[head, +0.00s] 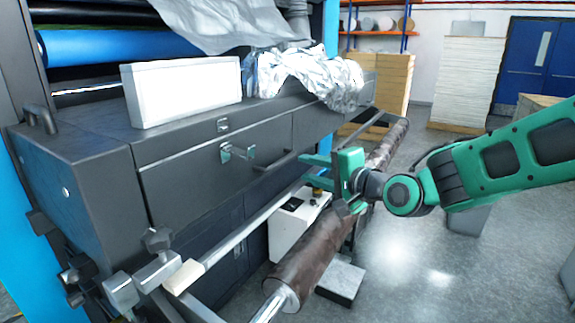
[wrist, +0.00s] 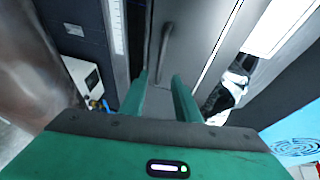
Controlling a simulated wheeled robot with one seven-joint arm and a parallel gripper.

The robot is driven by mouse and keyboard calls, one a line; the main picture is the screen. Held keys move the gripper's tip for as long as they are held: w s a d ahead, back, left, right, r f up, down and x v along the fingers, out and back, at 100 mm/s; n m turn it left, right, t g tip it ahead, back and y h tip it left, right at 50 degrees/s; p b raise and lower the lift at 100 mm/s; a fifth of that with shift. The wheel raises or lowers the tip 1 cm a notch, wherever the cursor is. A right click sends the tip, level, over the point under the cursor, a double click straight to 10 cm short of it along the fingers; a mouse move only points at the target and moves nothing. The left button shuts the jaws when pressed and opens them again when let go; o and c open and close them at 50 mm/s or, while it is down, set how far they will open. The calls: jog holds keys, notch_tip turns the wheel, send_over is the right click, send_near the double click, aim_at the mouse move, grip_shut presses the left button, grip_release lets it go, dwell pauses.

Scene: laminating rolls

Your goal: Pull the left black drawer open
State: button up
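The left black drawer (head: 195,178) is the wide dark front panel of the machine in the head view, and it looks closed. A metal latch (head: 237,153) sits at its top. My gripper (head: 310,170) is to the right of this handle, fingers pointing left at the machine. In the wrist view the two green fingers of my gripper (wrist: 160,76) are apart with nothing held. The handle (wrist: 165,46) shows ahead, its near end between the fingertips in the picture. I cannot tell the remaining distance.
A long metal bar (head: 245,230) and a brown roll (head: 320,240) run in front of the machine, below my arm. A white box (head: 290,235) stands beneath.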

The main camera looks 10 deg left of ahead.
jog(key=x, duration=1)
jog(key=shift+w+f, duration=0.2)
jog(key=shift+w, duration=0.05)
jog(key=shift+a, duration=0.1)
grip_shut()
